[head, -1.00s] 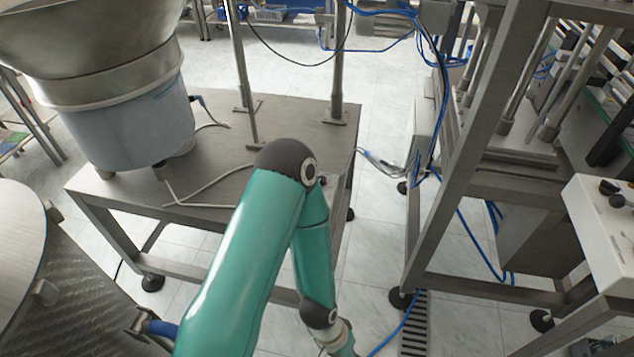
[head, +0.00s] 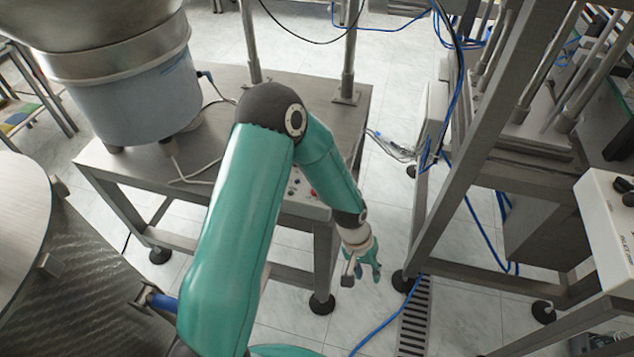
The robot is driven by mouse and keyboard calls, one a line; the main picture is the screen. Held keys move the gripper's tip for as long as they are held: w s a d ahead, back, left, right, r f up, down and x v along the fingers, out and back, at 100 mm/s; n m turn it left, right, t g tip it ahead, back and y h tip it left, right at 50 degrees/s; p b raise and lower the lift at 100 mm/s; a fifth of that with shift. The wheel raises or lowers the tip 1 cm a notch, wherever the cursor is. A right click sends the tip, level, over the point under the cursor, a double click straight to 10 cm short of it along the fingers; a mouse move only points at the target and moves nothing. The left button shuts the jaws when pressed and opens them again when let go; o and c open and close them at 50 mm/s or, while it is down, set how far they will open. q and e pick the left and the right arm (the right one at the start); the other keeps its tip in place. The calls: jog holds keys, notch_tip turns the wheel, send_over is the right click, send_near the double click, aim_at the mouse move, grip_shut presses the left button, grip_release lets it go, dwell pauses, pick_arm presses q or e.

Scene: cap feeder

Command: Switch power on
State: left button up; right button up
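A small panel with red and dark buttons (head: 296,186) shows at the front of the metal table, partly hidden behind my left arm. Which control is the power switch cannot be told. My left gripper (head: 362,272) hangs over the floor, in front of and to the right of the panel, pointing down. Its fingers are apart and hold nothing visible. My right gripper is not in view.
The metal table (head: 343,112) carries a feeder bowl with a blue-grey base (head: 150,98). A steel frame (head: 452,185) stands to the right, beside a white control box with dark knobs (head: 605,235). Floor between table and frame is open, with a blue hose (head: 385,325).

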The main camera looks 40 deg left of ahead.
pick_arm(q)
jog(key=w+a+r+n+y, duration=0.1)
jog(key=w+a+r+n, duration=0.2)
jog(key=w+a+r, duration=0.5)
jog(key=s+a+r+n+y, duration=0.1)
jog(key=s+a+r+n, duration=0.1)
jog(key=a+r, duration=0.65)
jog(key=s+a+r+n+y, duration=0.2)
jog(key=a+r, duration=0.3)
jog(key=r, duration=0.7)
jog(key=shift+g, duration=0.4)
notch_tip(320, 180, down, 17)
jog(key=shift+w+a+r+p, duration=0.1)
jog(key=shift+w+a+p, duration=0.05)
jog(key=shift+p, duration=0.6)
jog(key=shift+c, duration=0.3)
grip_shut()
